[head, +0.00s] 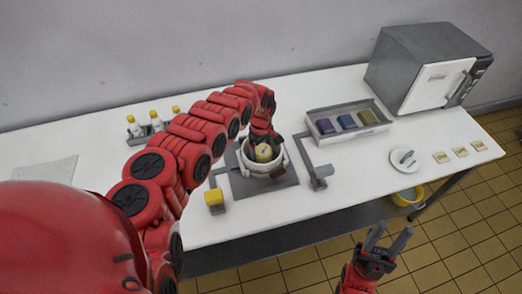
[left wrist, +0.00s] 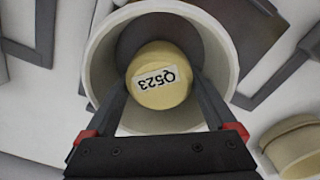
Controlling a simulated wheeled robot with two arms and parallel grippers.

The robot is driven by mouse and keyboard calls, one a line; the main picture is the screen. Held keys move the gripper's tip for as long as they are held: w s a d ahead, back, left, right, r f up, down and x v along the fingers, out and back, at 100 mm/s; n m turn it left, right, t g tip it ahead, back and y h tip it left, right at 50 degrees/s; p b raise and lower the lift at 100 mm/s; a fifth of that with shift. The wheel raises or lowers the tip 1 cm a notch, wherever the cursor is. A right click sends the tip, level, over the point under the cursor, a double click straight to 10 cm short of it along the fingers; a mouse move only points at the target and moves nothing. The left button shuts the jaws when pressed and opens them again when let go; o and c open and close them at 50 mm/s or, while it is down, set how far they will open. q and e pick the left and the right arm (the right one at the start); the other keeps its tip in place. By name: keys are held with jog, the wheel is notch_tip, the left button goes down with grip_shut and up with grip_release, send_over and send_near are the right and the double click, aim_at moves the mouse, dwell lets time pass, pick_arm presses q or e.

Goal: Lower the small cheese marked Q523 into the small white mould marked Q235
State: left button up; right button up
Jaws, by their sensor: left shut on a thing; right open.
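The small cheese (left wrist: 160,77), pale yellow with a label reading Q523, is held between the fingers of my left gripper (left wrist: 160,84). It also shows in the head view (head: 264,153). The white mould (head: 262,172) stands on a dark grey plate mid-table. In the left wrist view its round rim (left wrist: 100,60) surrounds the cheese in the picture. The cheese appears at or just above the mouth; its exact depth is unclear. No marking shows on the mould. My right gripper (head: 387,242) is open and empty in front of the table.
Grey brackets (head: 318,170) flank the mould, and a yellow block (head: 214,197) is at its front left. A grey tray (head: 350,135) of coloured blocks and a microwave (head: 405,65) stand right. Small bottles (head: 156,121) stand left. A cream round object (left wrist: 296,148) lies beside the mould.

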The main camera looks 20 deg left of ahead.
pick_arm(q)
jog(key=shift+f+b, duration=0.35)
jog(key=shift+f, duration=0.25)
dwell(0.3)
jog(key=o, duration=1.3)
jog(key=shift+o, duration=0.2)
jog(key=shift+r, duration=0.15)
notch_tip(320, 180, up, 8)
jog(key=shift+f+b, duration=0.1)
jog(key=shift+b, duration=0.6)
notch_tip(320, 180, up, 9)
jog(key=p, duration=0.1)
jog(key=shift+r, duration=0.2)
